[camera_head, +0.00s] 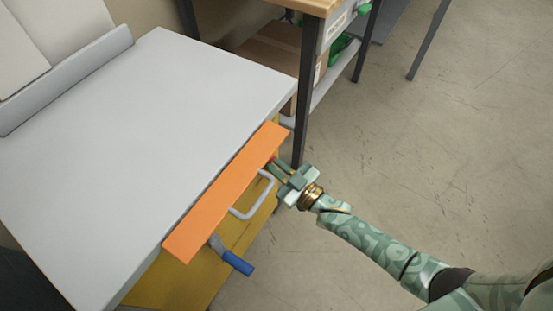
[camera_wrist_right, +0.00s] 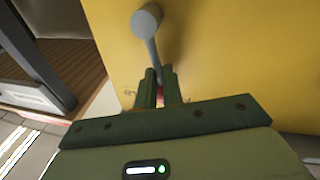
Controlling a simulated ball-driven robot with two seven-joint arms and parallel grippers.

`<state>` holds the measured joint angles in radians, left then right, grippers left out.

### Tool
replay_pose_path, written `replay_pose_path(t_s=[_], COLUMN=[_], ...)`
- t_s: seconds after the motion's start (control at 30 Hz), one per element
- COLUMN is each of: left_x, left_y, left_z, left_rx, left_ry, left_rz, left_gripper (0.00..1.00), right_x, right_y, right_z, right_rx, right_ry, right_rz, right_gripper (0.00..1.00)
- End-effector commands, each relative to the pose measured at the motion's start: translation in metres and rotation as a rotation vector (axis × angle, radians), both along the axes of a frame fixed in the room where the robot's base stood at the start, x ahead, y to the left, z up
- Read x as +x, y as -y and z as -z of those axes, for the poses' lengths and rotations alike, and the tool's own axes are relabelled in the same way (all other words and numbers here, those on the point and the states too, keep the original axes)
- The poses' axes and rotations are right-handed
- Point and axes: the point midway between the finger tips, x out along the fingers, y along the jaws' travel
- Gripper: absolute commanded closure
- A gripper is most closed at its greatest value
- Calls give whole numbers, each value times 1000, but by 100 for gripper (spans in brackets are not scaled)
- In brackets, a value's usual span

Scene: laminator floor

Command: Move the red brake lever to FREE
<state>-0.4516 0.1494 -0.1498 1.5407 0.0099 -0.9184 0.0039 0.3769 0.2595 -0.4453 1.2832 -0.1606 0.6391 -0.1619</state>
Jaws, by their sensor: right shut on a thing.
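The red brake lever shows in the right wrist view as a grey round hub (camera_wrist_right: 147,19) with a grey arm (camera_wrist_right: 154,55) running down to a red grip (camera_wrist_right: 160,98). It is mounted on a yellow panel (camera_wrist_right: 235,60). My right gripper (camera_wrist_right: 157,82) is shut on the lever around its red grip, most of which the fingers hide. In the head view my right gripper (camera_head: 277,170) is at the far end of the yellow front, and only a bit of red shows at its fingertips. Small marks beside the fingers are unreadable. My left gripper is not in view.
An orange strip (camera_head: 225,195) runs along the edge of the grey machine top (camera_head: 150,110) and overhangs the yellow front. A grey handle (camera_head: 252,205) and a blue-gripped lever (camera_head: 236,262) stick out nearby. A table leg (camera_head: 304,95) stands close behind my gripper. The floor at right is clear.

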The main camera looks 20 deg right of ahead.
Motion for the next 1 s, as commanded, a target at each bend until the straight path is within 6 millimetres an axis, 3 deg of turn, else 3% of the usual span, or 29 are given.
replay_pose_path(t_s=[0.4,0.97,1.0], left_x=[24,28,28], left_y=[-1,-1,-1], left_z=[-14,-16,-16], left_rx=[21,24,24], left_ry=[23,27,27], left_rz=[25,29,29], left_gripper=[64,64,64], right_x=[-6,-8,-8], right_y=[-8,-10,-10], right_z=[3,3,3], right_rx=[-151,-175,-176], right_ry=[124,143,143], right_rz=[0,-1,-2], right_gripper=[100,100,83])
